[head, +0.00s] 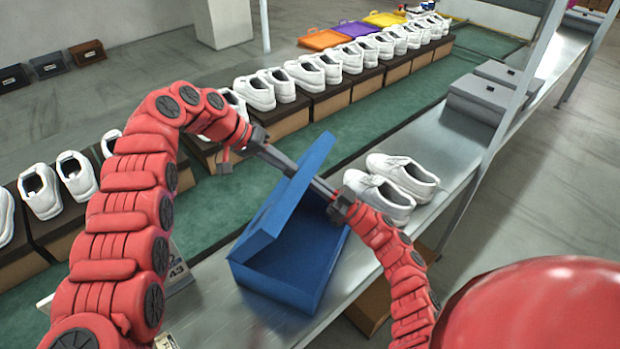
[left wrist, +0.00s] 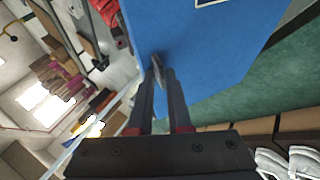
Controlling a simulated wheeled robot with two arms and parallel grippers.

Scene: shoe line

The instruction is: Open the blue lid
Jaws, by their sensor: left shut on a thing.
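The blue box (head: 290,270) sits on the metal bench with its interior partly showing. Its blue lid (head: 282,205) is raised and tilted, still joined along the left side. My left gripper (head: 288,165) comes from the left and is shut on the lid near its upper edge. In the left wrist view the blue lid (left wrist: 200,50) fills the top, with the finger tips of the left gripper (left wrist: 158,68) close together on it. My right gripper (head: 322,187) is at the lid's right side; whether it touches the lid or is closed is unclear.
A pair of white shoes (head: 392,186) stands on the bench right of the box. Grey boxes (head: 490,90) lie farther along it. A green belt (head: 375,125) and a row of white shoes on brown boxes (head: 335,100) run behind. A post (head: 520,80) rises at right.

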